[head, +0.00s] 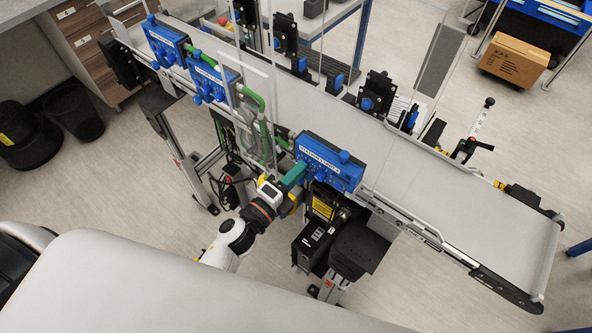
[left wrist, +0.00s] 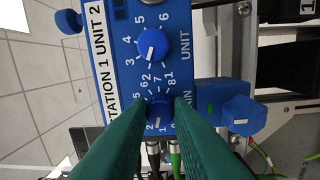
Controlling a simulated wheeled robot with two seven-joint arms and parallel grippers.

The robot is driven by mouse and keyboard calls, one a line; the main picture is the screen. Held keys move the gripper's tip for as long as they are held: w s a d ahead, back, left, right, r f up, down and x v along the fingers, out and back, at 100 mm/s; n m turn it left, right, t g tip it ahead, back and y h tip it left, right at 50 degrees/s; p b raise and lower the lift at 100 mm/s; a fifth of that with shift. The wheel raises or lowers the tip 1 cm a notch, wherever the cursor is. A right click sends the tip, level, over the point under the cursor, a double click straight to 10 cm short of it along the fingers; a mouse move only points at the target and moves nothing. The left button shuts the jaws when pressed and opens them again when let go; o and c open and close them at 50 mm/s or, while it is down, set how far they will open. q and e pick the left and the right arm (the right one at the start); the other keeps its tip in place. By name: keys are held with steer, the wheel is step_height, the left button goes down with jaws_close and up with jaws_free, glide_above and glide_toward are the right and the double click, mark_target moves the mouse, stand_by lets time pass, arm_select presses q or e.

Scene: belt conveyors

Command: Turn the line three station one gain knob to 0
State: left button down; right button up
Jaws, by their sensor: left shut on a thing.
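A blue control box (head: 330,158) with a white label strip is mounted on the near side of the belt conveyor. In the left wrist view its label ends in "TATION 1 UNIT 2". My left gripper (left wrist: 160,118), with green fingers, is at the box face, shut on the lower blue knob (left wrist: 159,106). The print beside this knob is partly covered, with "IN" showing; its pointer is hard to read between the fingers. The upper knob (left wrist: 153,45), marked UNIT, is free, its white mark between 3 and 4. In the head view my left gripper (head: 294,175) reaches the box's left end.
The conveyor belt (head: 440,200) runs from upper left to lower right. Two more blue boxes (head: 165,42) (head: 211,80) sit farther left along it. A blue side knob (left wrist: 240,115) sticks out beside the gripper. Cables and green hoses (head: 262,130) hang close to my left arm.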

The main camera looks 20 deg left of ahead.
arm_select(q)
steer(key=shift+r+n+y, duration=0.1)
steer(key=shift+n+y, duration=0.2)
steer(key=shift+n, duration=4.5)
steer(key=c, duration=1.3)
jaws_free()
